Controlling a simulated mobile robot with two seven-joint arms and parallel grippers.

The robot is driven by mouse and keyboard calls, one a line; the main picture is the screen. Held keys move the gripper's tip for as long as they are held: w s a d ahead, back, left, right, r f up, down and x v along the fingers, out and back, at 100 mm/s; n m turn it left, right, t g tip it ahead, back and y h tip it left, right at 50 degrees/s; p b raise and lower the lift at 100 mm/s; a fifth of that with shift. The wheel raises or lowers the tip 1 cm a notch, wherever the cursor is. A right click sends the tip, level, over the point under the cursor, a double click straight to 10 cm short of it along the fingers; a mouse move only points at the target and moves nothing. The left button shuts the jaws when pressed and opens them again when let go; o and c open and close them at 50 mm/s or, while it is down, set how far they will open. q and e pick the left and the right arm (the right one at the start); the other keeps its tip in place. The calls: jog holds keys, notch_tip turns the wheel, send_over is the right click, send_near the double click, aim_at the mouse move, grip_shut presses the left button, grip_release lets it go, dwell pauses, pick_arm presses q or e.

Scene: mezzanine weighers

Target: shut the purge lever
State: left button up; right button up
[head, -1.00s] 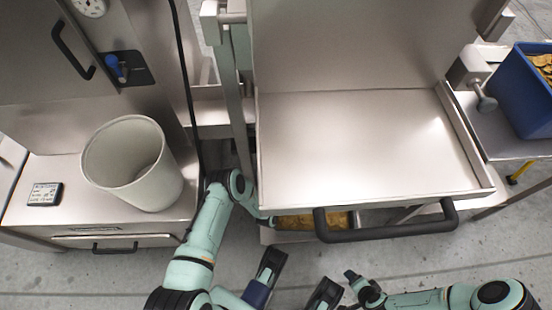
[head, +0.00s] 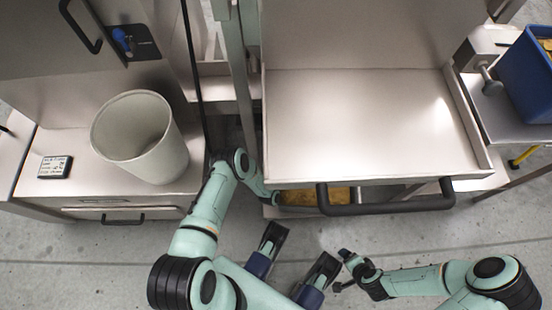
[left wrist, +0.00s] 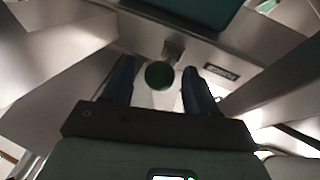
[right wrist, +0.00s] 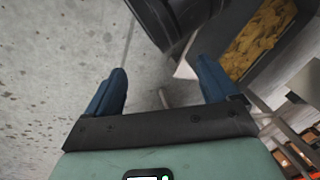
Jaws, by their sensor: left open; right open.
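A round green knob (left wrist: 159,75), apparently the end of the purge lever, is in the left wrist view, below a metal bracket (left wrist: 173,50). A small label plate (left wrist: 221,72) is to its right, too small to read. My left gripper (left wrist: 158,82) is open, and the knob shows between its fingers; whether they touch it I cannot tell. In the head view my left arm (head: 208,208) reaches under the steel pan, which hides that gripper and the knob. My right gripper (head: 295,255) is open and empty over the floor, in front of the pan; its fingers also show in the right wrist view (right wrist: 160,90).
The steel pan (head: 350,125) has a black bar handle (head: 385,208) in front. A tray of golden pieces (head: 315,197) is beneath it. At left are a white bucket (head: 168,160), a small display (head: 55,167) and a blue-handled lever (head: 121,40). A blue bin (head: 527,75) is at right.

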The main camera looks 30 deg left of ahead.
pick_arm(q)
jog(key=p+v, duration=0.7)
jog(key=v, duration=0.3)
jog(key=shift+s, duration=0.2)
pick_arm(e)
jog(key=s+a+r+g+y, duration=0.1)
jog(key=s+a+r+g, duration=0.2)
jog(key=s+r, duration=0.5)
jog(key=shift+s+a+r+n, duration=0.3)
jog(key=shift+s+a, duration=0.25)
jog(key=shift+s, duration=0.15)
